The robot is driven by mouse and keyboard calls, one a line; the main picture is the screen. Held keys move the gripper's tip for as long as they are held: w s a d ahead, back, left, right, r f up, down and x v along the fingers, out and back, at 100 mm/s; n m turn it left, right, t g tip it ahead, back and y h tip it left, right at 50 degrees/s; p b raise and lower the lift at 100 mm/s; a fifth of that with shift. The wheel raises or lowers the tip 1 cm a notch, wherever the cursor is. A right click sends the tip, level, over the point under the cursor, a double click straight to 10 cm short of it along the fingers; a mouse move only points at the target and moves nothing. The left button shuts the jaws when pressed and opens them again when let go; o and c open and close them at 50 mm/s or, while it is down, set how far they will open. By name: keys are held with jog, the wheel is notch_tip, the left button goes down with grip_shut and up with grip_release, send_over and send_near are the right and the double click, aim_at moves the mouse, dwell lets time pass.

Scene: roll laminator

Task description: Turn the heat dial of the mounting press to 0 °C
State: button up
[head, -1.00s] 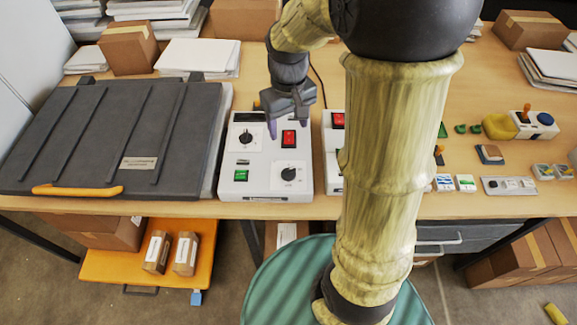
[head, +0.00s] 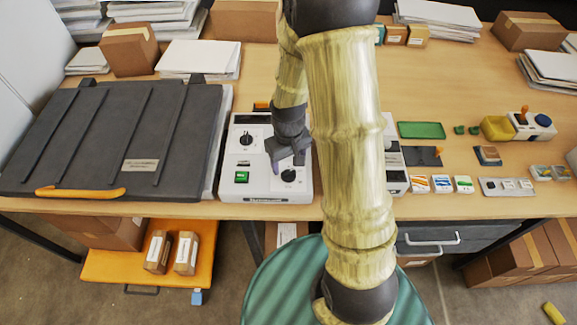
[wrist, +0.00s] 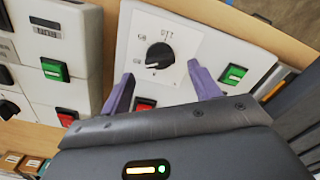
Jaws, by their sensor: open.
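The mounting press (head: 110,130) is a large dark grey flat unit with an orange handle at the left. A white control box (head: 265,196) stands beside it, with an upper-left black dial (head: 246,139) and a lower-right black dial (head: 289,175). I cannot tell from the labels which is the heat dial. My gripper (head: 287,162) is open above the lower-right dial. In the wrist view, this dial (wrist: 160,55) lies just beyond the spread purple fingers (wrist: 163,82), apart from them. Its white pointer mark points lower left; the print is too small to read. The upper-left dial is hidden there.
A green switch (head: 242,177) is on the same box; its red switch (wrist: 145,104) shows below the dial in the wrist view. A second white control box (wrist: 40,60) stands close beside it. Small cartons and a green tray (head: 421,130) lie farther right.

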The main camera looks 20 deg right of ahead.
aim_at(288, 170)
jog(key=shift+f, duration=1.75)
jog(key=c, duration=1)
jog(key=shift+n, duration=0.5)
jog(key=n, duration=0.5)
jog(key=shift+r+p, duration=0.1)
jog(key=shift+p, duration=0.2)
jog(key=n+p, duration=0.1)
jog(key=n, duration=0.5)
jog(key=shift+w, duration=0.1)
